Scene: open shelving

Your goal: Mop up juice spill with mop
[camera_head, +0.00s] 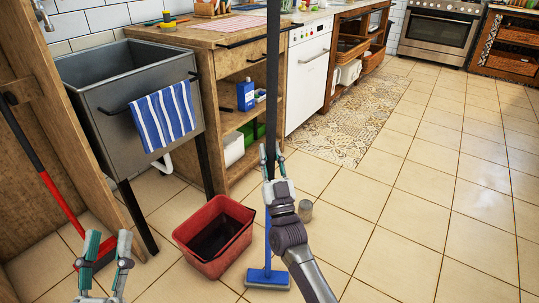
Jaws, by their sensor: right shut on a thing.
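A mop with a long dark handle (273,60) and a flat blue head (267,279) stands nearly upright, its head down at the tiled floor. My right gripper (272,160) is shut on the mop's handle, in the middle of the view. My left gripper (108,244) is open and empty at the lower left, its teal fingertips apart. A red bucket (232,262) stands on the floor between my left gripper and the mop. I cannot clearly make out a juice spill; pale glossy patches (484,204) on the right-hand tiles may be reflections.
A grey sink (120,130) with a striped towel (163,117) stands at left. A red-handled broom (50,185) leans beside it. Wooden shelving (232,123) and a white dishwasher (308,75) line the back. Right-hand floor is clear.

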